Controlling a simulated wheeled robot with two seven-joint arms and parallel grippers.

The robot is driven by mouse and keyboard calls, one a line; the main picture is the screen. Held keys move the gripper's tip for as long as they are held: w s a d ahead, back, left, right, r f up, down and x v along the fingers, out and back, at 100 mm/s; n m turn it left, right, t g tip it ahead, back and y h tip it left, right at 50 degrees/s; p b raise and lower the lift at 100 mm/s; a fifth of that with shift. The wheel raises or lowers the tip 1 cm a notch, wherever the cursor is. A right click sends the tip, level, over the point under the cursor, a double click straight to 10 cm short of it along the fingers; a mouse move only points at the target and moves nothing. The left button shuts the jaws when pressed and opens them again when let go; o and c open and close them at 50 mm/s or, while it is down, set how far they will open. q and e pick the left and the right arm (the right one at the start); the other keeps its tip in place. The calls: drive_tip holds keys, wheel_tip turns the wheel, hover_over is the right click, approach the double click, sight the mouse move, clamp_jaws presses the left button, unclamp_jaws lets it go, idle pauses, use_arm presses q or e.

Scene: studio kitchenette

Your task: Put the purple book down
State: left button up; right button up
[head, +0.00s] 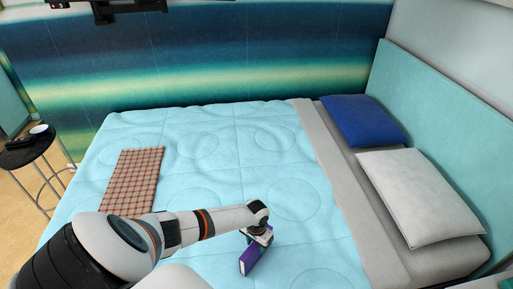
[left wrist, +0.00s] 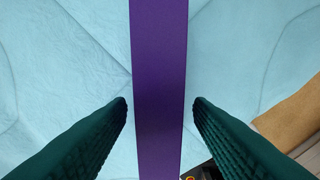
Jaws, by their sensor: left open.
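The purple book (head: 250,261) is at the near edge of the light blue bed (head: 205,200), below my left gripper (head: 262,236) in the head view. It looks upright on its edge. In the left wrist view the book (left wrist: 160,60) runs as a narrow purple strip from top to bottom. The fingers of my left gripper (left wrist: 161,104) are open, one on each side of the book, with a gap showing on both sides. The head view does not clearly show the book's lower edge on the bed. My right gripper is not in view.
A red checked cloth (head: 133,180) lies flat on the bed's left side. A blue pillow (head: 362,121) and a white pillow (head: 420,195) lie at the right by the headboard (head: 440,130). A small round stool (head: 25,150) stands at the left. The middle of the bed is clear.

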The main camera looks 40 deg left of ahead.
use_arm(q)
wheel_tip(320, 180, up, 12)
idle(0.4)
drive_tip(key=s+d+m+t+h, duration=0.1)
drive_tip(key=s+d+m, duration=0.1)
drive_tip(key=s+d, duration=0.35)
drive_tip(key=s+d+m, duration=0.2)
drive_tip(key=d, duration=0.7)
drive_tip(key=s+d+r+t, duration=0.2)
drive_tip(key=s+r+t, duration=0.1)
drive_tip(key=s+r, duration=0.7)
wheel_tip(320, 180, down, 27)
drive_tip(key=s+g, duration=0.2)
drive_tip(key=s+a+f, duration=0.2)
drive_tip(key=s+f, duration=0.5)
drive_tip(key=s, duration=0.1)
drive_tip(key=s+a+f+g+y, duration=0.1)
drive_tip(key=s+f, duration=0.7)
drive_tip(key=shift+a+f, duration=0.25)
drive_tip(key=shift+a, duration=0.1)
